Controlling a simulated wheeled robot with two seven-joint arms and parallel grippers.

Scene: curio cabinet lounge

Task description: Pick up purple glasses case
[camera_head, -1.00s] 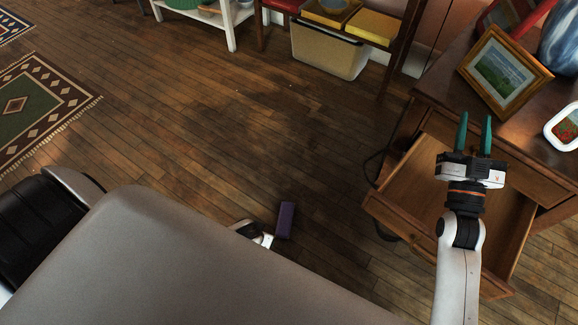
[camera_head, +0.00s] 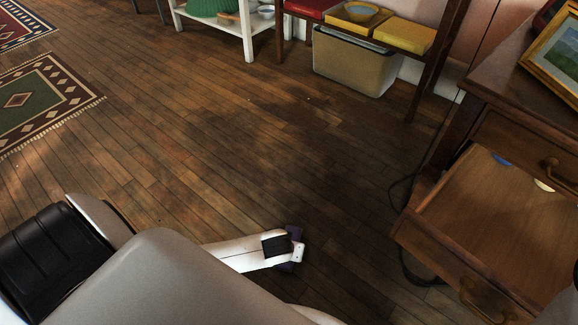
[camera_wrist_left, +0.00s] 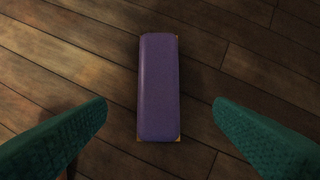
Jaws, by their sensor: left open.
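The purple glasses case (camera_wrist_left: 160,88) lies flat on the wooden floor in the left wrist view, long side running away from the camera. In the head view only small parts of the case (camera_head: 294,232) show, as my left arm covers the rest. My left gripper (camera_wrist_left: 160,103) is open, with one green finger on each side of the case and a gap on both sides. Its fingers are hidden under the arm in the head view. My right gripper is out of view.
A wooden cabinet (camera_head: 470,95) with an open drawer (camera_head: 505,205) stands at the right, with a dark cable (camera_head: 403,235) on the floor beside it. A bin (camera_head: 352,65) sits under a shelf at the back. A patterned rug (camera_head: 45,95) lies at the left. The middle floor is clear.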

